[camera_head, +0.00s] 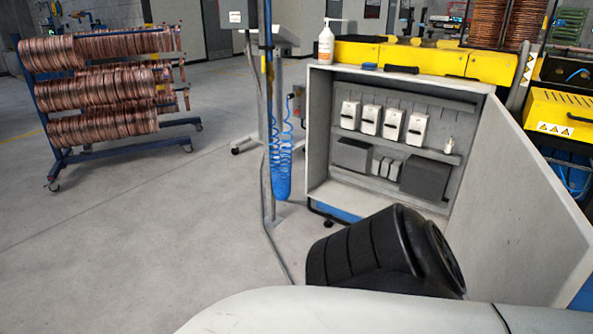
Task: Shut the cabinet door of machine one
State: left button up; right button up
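The cabinet (319,128) of machine one stands right of centre with its front open. Its light grey door (527,205) is hinged on the cabinet's right side. The door stands wide open and swings out towards me. Inside the cabinet, several white switch units (370,120) sit in a row above dark grey boxes (424,178). Neither of my grippers is in view, so I cannot see how they stand to the door. A black and white part of my own body covers the bottom of the picture and hides the door's lower left part.
A yellow machine top with a white pump bottle (326,45) sits on the cabinet. A stand with a blue coiled hose (281,160) is left of it. A rack of copper coils (95,85) stands far left. The floor (170,225) between is clear.

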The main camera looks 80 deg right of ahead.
aim_at(516, 235)
jog(key=k, duration=1.4)
jog(key=z, duration=2.85)
